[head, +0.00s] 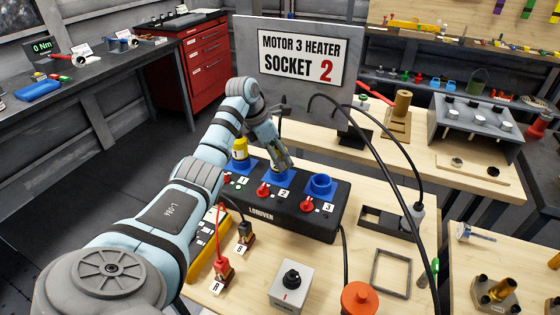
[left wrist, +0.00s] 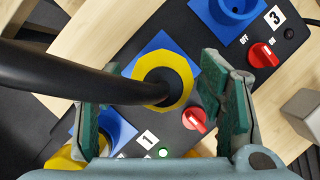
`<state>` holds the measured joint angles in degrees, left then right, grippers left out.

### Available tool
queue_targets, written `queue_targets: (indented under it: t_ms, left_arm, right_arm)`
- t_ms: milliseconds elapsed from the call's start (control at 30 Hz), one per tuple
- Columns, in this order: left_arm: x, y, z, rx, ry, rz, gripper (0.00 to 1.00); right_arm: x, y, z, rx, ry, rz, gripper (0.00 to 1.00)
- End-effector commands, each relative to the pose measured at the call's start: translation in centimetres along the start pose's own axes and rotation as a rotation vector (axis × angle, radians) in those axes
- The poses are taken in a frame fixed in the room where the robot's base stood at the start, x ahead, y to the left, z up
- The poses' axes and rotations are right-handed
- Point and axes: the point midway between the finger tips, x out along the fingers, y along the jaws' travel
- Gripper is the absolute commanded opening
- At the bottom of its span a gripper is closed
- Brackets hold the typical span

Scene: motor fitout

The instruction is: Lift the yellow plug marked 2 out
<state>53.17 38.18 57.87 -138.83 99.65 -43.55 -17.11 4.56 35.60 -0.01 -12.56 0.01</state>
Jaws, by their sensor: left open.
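A black socket box (head: 300,220) on the wooden bench has blue sockets numbered 1, 2 and 3. A yellow plug with a thick black cable (left wrist: 165,78) sits in the middle blue socket (left wrist: 190,55) in the left wrist view; I cannot read a mark on it. My left gripper (head: 283,160) is over socket 2 in the head view and largely hides that plug. Its green-padded jaws (left wrist: 163,85) are open, one on each side of the plug, with no clear contact. My right gripper is not in view.
Yellow plug 1 (head: 240,149) stands in socket 1 close beside my left gripper. Socket 3 (head: 320,186) is empty. Red switches (head: 306,205) line the box front. A sign panel (head: 300,58) stands behind, and black cables (head: 385,150) arc at the right.

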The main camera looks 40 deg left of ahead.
Motion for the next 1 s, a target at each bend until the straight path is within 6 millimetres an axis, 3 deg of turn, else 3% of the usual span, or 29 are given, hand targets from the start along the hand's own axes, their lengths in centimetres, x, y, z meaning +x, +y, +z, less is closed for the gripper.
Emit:
queue_targets:
  t_ms: [100,300,633,1000]
  left_arm:
    - [1.44,-0.03,-0.01,-0.001,0.0,0.0,0.63]
    - [1.52,0.02,-0.01,0.0,-0.001,0.002,0.61]
    - [1.5,0.01,-0.02,0.0,-0.001,0.001,0.08]
    - [0.76,0.03,0.3,0.0,-0.001,0.002,0.07]
  right_arm:
    - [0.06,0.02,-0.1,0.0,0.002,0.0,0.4]
    - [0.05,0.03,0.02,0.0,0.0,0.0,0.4]
    - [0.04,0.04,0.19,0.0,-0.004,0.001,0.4]
    - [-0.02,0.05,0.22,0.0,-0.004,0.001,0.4]
